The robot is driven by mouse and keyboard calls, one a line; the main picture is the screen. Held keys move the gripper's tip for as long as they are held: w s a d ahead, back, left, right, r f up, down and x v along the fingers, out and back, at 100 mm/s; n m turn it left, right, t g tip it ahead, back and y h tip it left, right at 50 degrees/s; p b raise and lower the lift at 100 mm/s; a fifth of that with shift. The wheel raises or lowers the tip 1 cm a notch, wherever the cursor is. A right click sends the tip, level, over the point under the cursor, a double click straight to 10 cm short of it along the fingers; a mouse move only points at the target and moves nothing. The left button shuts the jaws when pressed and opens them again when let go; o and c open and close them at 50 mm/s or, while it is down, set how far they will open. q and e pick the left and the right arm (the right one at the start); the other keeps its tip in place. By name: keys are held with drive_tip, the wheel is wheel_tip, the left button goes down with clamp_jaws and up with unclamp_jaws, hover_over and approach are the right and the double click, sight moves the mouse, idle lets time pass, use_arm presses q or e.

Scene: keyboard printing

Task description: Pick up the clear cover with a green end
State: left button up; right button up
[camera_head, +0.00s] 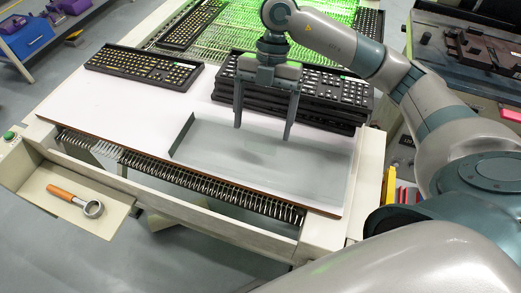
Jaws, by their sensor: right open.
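The clear cover (225,158) lies on the white table top in the front middle. It looks like a see-through grey sheet or shallow box, with a dark upright strip (182,134) at its left end. I cannot make out a clear green on that end. My right gripper (262,132) points down over the cover's back part, fingers apart with nothing between them. Whether the fingertips touch the cover is not clear. My left gripper is not in view.
A stack of black keyboards (318,106) stands just behind my right gripper. Another keyboard (145,67) lies at the back left. A green-lit grid bed (225,35) lies behind. An open drawer (100,215) at the front left holds an orange-handled tool (75,202). The white table (110,108) is clear at left.

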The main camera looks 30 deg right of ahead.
sight(261, 144)
drive_tip(key=shift+p+x, duration=0.7)
drive_tip(key=shift+x, duration=1.85)
drive_tip(key=shift+d, duration=0.2)
drive_tip(key=c, duration=1.3)
